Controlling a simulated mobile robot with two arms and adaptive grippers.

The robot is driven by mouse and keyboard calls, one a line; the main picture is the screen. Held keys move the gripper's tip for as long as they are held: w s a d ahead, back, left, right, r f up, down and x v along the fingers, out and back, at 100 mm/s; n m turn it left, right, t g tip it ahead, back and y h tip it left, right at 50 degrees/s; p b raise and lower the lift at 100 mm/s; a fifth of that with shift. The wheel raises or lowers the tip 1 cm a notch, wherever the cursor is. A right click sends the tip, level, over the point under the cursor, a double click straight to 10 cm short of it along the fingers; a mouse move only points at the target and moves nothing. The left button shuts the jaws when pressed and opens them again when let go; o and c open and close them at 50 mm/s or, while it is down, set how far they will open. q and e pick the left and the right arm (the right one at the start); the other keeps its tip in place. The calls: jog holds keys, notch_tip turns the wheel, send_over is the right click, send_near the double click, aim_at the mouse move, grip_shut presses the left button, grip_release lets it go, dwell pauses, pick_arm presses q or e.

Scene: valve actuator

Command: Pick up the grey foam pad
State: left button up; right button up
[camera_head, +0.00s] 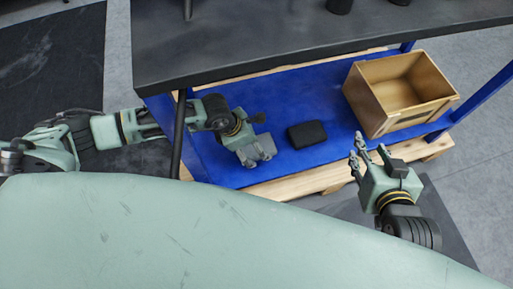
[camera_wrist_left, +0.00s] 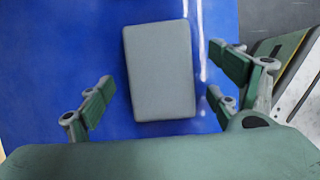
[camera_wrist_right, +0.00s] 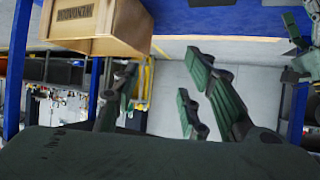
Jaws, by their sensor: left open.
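The foam pad (camera_head: 307,134) lies flat on the blue surface of the low shelf. It looks near black in the head view and plain grey in the left wrist view (camera_wrist_left: 160,70). My left gripper (camera_head: 258,150) is just left of the pad in the head view, low over the blue surface. In the left wrist view its fingers are spread wide, with the pad between and beyond them, untouched. My right gripper (camera_head: 367,156) is open and empty, right of the pad and in front of the shelf; its spread fingers also show in the right wrist view (camera_wrist_right: 160,85).
An open wooden crate (camera_head: 428,108) stands on the blue shelf (camera_head: 225,172) to the right of the pad. A dark tabletop (camera_head: 250,40) overhangs the shelf, with a dark post (camera_head: 179,135) near my left arm. Blue surface around the pad is clear.

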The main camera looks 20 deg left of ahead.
pick_arm(q)
jog(key=shift+w+d+f, duration=0.15)
jog(key=shift+d+f, duration=0.05)
jog(key=shift+f, duration=0.3)
jog(key=c, duration=1.1)
pick_arm(e)
jog(key=shift+w+a+r+t+y, duration=0.15)
jog(key=shift+w+r+t, duration=0.15)
jog(key=shift+r, duration=0.15)
jog(key=shift+w+a+r+t+y, duration=0.15)
jog(key=shift+w+r+t, duration=0.15)
jog(key=shift+r, duration=0.15)
pick_arm(q)
jog(key=shift+c, duration=0.2)
